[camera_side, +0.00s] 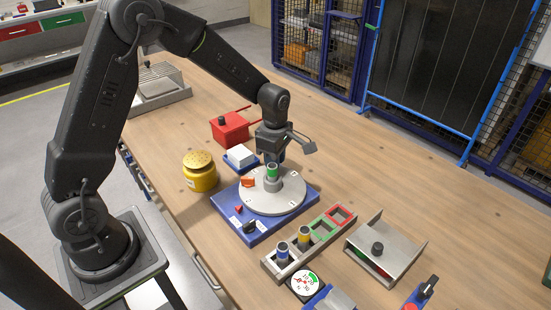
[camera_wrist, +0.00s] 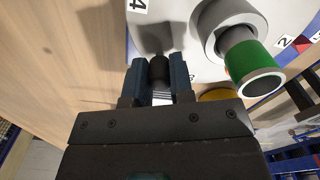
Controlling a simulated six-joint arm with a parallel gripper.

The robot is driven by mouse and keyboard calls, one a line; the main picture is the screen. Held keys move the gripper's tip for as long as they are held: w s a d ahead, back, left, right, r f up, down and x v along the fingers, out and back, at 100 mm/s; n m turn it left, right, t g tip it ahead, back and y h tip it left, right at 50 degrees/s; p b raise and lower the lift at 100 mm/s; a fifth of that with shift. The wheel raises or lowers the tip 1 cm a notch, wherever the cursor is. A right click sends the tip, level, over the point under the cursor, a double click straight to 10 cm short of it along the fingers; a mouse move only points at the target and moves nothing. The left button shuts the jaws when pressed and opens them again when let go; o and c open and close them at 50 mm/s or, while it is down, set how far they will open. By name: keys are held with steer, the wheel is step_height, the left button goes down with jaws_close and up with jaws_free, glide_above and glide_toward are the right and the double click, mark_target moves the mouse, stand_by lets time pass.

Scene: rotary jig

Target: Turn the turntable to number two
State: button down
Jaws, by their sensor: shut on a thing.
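The turntable (camera_side: 272,205) is a round grey disc on a blue base (camera_side: 262,233). A holder at its middle bears an upright cylinder with a green band (camera_side: 271,172); that cylinder also shows in the wrist view (camera_wrist: 248,62). In the wrist view, the turntable (camera_wrist: 178,12) has the number 4 near the upper left and the number 2 at the right. My gripper (camera_wrist: 159,75) is shut on a black peg (camera_wrist: 157,68) at the disc. In the side view my gripper (camera_side: 272,157) is at the disc's far side, and the peg is hidden. A red pointer (camera_side: 239,209) sits on the base.
An orange piece (camera_side: 247,182) is at the disc's left edge. A slotted rack (camera_side: 318,238) stands close at the right.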

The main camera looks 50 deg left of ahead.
steer(key=c, duration=1)
jaws_free()
steer(key=shift+r, duration=0.1)
step_height(320, 180, up, 14)
